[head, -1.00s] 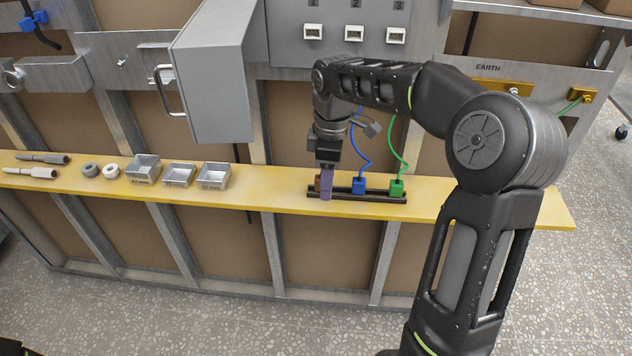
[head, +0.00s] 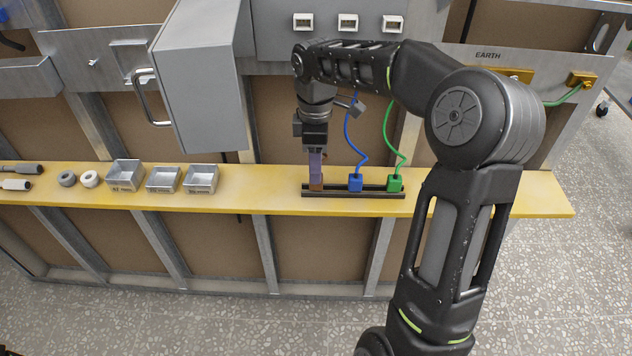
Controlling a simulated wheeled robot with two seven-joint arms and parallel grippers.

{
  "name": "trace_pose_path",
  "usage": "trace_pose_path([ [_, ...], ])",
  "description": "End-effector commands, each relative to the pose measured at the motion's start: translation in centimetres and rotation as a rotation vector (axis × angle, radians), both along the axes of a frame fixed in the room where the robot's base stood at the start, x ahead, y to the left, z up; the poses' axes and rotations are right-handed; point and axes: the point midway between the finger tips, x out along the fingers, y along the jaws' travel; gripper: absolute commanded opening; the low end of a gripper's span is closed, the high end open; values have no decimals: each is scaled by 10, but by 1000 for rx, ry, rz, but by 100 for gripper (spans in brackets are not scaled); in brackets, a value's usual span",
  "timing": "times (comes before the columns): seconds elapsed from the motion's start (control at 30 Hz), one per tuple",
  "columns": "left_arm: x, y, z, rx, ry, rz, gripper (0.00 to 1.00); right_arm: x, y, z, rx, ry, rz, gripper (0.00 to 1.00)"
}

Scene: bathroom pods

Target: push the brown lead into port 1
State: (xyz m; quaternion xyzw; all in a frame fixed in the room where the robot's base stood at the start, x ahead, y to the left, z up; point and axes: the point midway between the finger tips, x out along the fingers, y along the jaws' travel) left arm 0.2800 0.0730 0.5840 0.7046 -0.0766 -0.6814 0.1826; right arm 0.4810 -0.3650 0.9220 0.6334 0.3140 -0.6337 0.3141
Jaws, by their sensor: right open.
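The brown lead's plug (head: 316,186) stands at the left end of a black rack (head: 335,193) on the yellow shelf; its cable is not visible. My right gripper (head: 316,174) is open and points down directly over the brown plug, its purplish fingers at the plug's upper part. I cannot tell whether they touch it. Port 1 (head: 303,21) is the leftmost of three white sockets on the grey panel above; its label is out of the picture. My left gripper is not in view.
A blue plug (head: 355,183) and a green plug (head: 394,183) with cables stand in the same rack. A grey cabinet door (head: 200,80) juts out left of the ports. Metal trays (head: 163,180) and rings (head: 67,179) lie further left. The shelf's right end is clear.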

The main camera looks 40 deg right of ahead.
Motion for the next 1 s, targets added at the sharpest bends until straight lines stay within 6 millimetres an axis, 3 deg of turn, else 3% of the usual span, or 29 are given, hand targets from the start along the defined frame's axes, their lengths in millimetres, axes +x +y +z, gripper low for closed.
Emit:
trace_pose_path([
  [0.27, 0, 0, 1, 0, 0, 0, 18, 0, 0, -2, 1, 1, 0, 49],
  [0.63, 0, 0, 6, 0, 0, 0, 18, 1, -2, -48, 1, 2, 0, 49],
  [1.0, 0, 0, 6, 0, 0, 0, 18, 1, -2, -51, 0, 0, 0, 49],
])
